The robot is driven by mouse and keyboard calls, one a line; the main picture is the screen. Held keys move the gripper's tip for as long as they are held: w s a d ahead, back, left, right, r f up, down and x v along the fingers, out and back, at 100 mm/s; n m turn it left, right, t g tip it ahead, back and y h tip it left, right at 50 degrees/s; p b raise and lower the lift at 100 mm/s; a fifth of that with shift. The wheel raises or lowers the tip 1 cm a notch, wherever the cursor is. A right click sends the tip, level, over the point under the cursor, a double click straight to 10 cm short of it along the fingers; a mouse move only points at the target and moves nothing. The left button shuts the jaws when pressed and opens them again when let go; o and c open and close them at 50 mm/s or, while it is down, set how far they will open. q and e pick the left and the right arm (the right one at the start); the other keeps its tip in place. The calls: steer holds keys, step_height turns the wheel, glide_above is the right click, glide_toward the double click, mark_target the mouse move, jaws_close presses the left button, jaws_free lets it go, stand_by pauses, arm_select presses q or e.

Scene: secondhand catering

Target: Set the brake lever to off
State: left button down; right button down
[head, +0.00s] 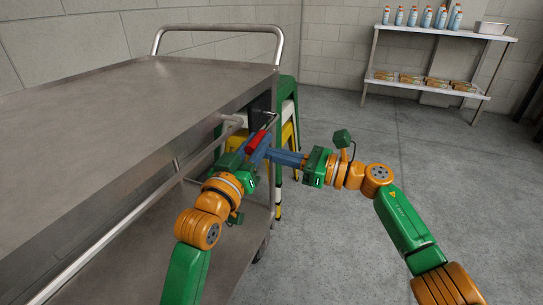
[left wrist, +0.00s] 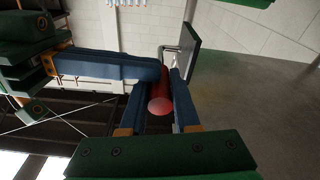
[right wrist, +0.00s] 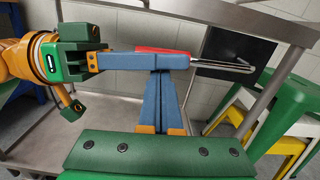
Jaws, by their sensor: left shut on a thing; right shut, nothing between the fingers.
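The brake lever's red handle (head: 256,140) sits at the near end of a bent metal rod (right wrist: 225,66), which comes from a dark plate (right wrist: 238,48) at the steel cart's end. My left gripper (head: 259,146) is shut on the red handle; in the left wrist view the handle (left wrist: 159,105) shows between its two blue fingers. My right gripper (head: 271,154) is shut and empty, its fingertips close beside the left fingers; in the right wrist view they meet or nearly touch. I see no readable on or off marking.
The steel cart (head: 130,85) with a push rail (head: 215,28) fills the left. Green, white and yellow stools (head: 288,115) stand just behind the lever. A shelf (head: 420,80) with bottles and boxes stands at the back right. The floor on the right is clear.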

arm_select(q)
steer(key=c, duration=0.7)
jaws_free()
steer(key=shift+f, duration=0.3)
steer(key=shift+o, duration=0.2)
arm_select(e)
steer(key=shift+a+r, duration=0.1)
steer(key=shift+r, duration=0.45)
